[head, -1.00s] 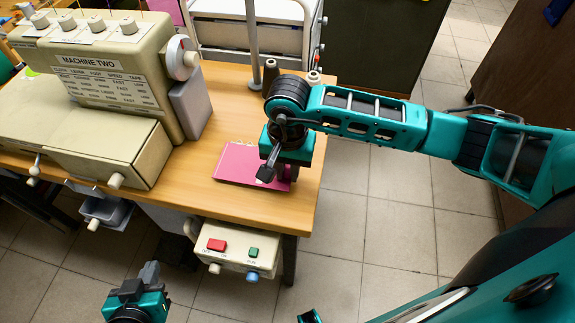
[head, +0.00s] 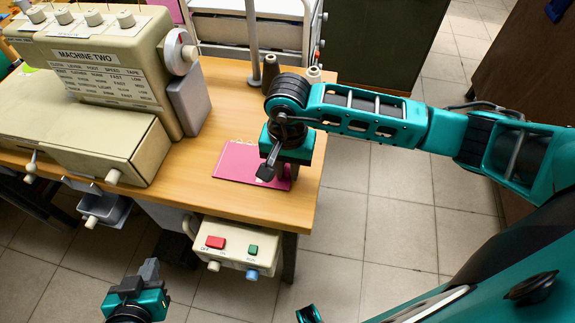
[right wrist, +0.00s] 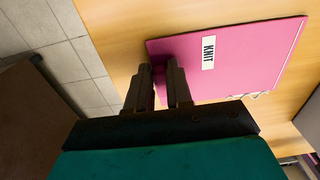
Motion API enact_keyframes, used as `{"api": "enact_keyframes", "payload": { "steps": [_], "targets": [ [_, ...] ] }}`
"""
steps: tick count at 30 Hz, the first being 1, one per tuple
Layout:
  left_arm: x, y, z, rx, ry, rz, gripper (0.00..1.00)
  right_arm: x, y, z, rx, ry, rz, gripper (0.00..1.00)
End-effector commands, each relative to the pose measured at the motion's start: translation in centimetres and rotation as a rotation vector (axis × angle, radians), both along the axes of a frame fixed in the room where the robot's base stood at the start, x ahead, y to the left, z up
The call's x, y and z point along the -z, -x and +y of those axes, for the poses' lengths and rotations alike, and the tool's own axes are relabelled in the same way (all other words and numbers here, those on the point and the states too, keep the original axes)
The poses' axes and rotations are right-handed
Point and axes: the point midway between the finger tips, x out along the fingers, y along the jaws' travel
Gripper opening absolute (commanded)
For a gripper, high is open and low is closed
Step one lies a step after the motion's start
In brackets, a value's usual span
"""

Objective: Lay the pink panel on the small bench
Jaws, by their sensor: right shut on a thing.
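The pink panel (head: 235,163) is flat and thin and lies on, or just above, the wooden table top by its front right part. In the right wrist view it (right wrist: 240,65) carries a white label reading "KNIT". My right gripper (right wrist: 160,85) is shut on the panel's near edge. In the head view my right wrist covers the panel's right end and most of the fingers. My left gripper (head: 149,270) is low at the bottom left, in front of the table and away from the panel; its finger opening cannot be made out. No small bench can be clearly made out.
A beige sewing machine (head: 110,65) labelled "MACHINE TWO" fills the table's left side. Thread cones (head: 270,72) stand by a metal post (head: 252,40) behind my wrist. A button box (head: 232,247) hangs under the table (head: 215,120). Tiled floor is open to the right.

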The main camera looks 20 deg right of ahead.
Motion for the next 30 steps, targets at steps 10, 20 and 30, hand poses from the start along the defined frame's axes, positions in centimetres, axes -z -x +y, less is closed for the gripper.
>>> {"api": "enact_keyframes", "payload": {
  "steps": [10, 20, 30],
  "targets": [
    [0.18, 0.02, -0.01, 0.0, 0.0, 0.0, 0.0, 0.15, -0.01, -0.01, 0.0, 0.0, 0.0, 0.4],
    [0.25, 0.14, -0.01, 0.001, 0.0, 0.003, 0.0, 0.16, 0.0, 0.0, 0.0, 0.0, 0.0, 0.56],
    [0.35, 0.31, -0.01, 0.0, 0.0, 0.007, 0.0, 0.16, 0.0, 0.0, 0.0, 0.0, 0.0, 0.84]
  ]
}}
